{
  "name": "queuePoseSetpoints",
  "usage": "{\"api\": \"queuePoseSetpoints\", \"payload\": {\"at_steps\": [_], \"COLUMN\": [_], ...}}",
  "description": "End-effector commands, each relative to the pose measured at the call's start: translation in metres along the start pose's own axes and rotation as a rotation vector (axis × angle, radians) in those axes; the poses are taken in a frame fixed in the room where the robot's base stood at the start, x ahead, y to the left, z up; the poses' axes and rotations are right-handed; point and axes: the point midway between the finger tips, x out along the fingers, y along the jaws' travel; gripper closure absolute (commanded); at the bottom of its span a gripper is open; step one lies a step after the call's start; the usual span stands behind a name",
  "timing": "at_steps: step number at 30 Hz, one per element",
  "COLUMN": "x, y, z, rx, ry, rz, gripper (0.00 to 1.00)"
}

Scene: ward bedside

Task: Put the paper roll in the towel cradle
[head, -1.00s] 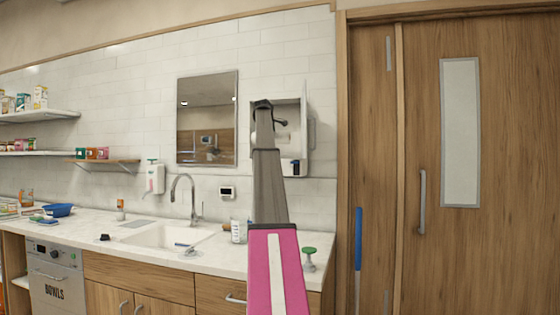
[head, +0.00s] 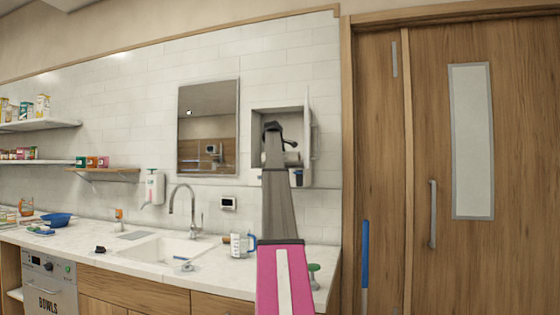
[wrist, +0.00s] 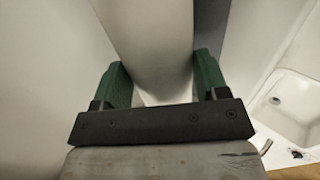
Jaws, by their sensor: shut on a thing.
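The paper roll (wrist: 155,35) is a white cylinder between the two green finger pads of my gripper (wrist: 160,65) in the wrist view. My gripper is shut on it. In the head view a pale end of the roll (head: 292,158) shows just right of my arm, in line with an open white wall box (head: 258,121). This box, which looks like the towel cradle, has its door (head: 310,140) swung open to the right. My arm hides much of its inside. I cannot tell whether the roll is inside the box or in front of it.
Below is a counter (head: 210,262) with a sink (head: 155,249), a tap (head: 190,205), a measuring jug (head: 240,245) and a green-topped thing (head: 313,278). A mirror (head: 208,127) hangs left of the box. A wooden door (head: 450,260) stands to the right.

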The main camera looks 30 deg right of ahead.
Motion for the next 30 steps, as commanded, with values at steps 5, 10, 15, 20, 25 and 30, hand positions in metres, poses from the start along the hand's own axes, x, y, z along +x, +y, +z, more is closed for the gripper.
{"api": "queuePoseSetpoints", "payload": {"at_steps": [5, 10, 15, 20, 25, 30], "x": [0.014, 0.014, 0.015, 0.015, 0.014, -0.004], "y": [-0.016, -0.015, -0.016, -0.016, -0.014, -0.015], "z": [0.000, 0.000, 0.000, 0.000, 0.000, 0.000], "rx": [0.000, 0.000, 0.000, 0.000, 0.000, 0.000], "ry": [0.000, 0.000, 0.000, 0.000, 0.000, 0.001], "rz": [0.001, 0.001, 0.000, 0.000, 0.000, 0.001], "gripper": [0.67, 0.67, 0.23, 0.22, 0.22, 0.22]}}
